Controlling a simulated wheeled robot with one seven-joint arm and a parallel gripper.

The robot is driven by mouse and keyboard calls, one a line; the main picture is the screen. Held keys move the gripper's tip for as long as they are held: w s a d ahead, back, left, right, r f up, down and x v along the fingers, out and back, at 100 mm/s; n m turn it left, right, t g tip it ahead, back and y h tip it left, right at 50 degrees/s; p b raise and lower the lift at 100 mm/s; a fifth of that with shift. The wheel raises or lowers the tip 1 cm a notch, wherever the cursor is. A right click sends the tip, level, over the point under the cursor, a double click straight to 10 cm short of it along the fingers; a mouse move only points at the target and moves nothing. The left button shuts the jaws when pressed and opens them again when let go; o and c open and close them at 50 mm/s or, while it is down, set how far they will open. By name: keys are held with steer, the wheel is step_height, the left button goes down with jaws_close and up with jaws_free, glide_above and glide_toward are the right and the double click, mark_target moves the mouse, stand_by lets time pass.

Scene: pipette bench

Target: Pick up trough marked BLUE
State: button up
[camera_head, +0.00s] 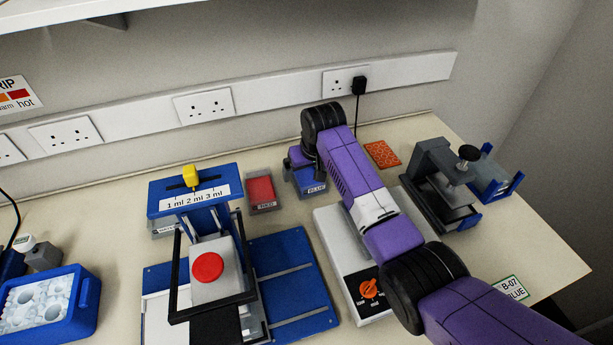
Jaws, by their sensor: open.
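The trough marked BLUE (313,190) is a small blue box with a pale label on its front. It stands on the bench behind the white instrument, at the centre of the head view. My gripper (301,167) is at the trough's back left, pointing down over or beside it. My arm covers part of the trough. The fingertips are mostly hidden, so I cannot tell whether they touch the trough or straddle its walls. The jaws are open.
A red-filled trough (261,191) stands just left of the blue one. A blue stand with a volume scale (195,198) is further left. A white instrument with an orange knob (357,278) lies under my arm. A grey clamp device (443,180) and an orange mat (382,154) are right.

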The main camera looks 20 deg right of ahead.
mark_target(307, 179)
steer(key=shift+w+f, duration=0.1)
steer(key=shift+f, duration=0.1)
steer(key=shift+f, duration=0.25)
stand_by(0.6)
steer(key=c, duration=1.4)
steer(key=shift+r, duration=0.1)
step_height(307, 179, up, 10)
steer(key=shift+r+b, duration=0.2)
steer(key=shift+b, duration=0.7)
steer(key=shift+r, duration=0.1)
steer(key=shift+r+p, duration=1.4)
steer(key=shift+p, duration=0.4)
